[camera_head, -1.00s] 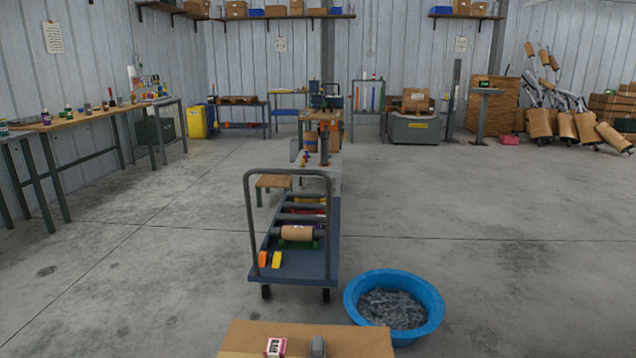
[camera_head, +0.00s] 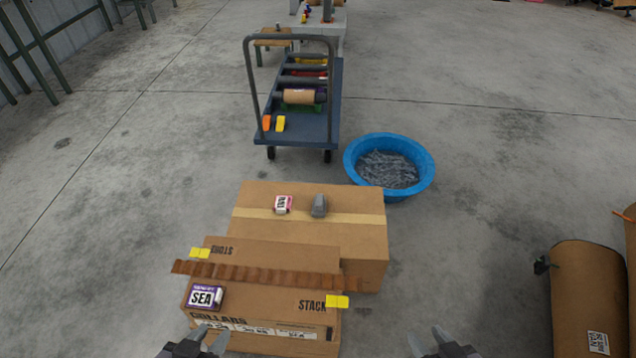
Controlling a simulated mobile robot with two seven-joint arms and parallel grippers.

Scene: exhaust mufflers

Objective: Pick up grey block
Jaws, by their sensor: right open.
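The grey block (camera_head: 319,205) stands on top of the rear cardboard box (camera_head: 350,234), right of a small pink and white package (camera_head: 283,204). Nothing touches the block. My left gripper (camera_head: 208,335) is at the bottom edge, in front of the nearer cardboard box, with its fingers apart and nothing seen between them. My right gripper (camera_head: 434,338) is at the bottom edge, right of the boxes, open and empty. Both grippers are well short of the block.
The nearer box (camera_head: 270,258) carries a brown corrugated strip (camera_head: 262,275), yellow tags and a purple-white SEA package (camera_head: 205,297). A blue tub (camera_head: 427,175) of grey pieces and a cart (camera_head: 300,148) stand behind. A brown cylinder (camera_head: 585,290) stands at right.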

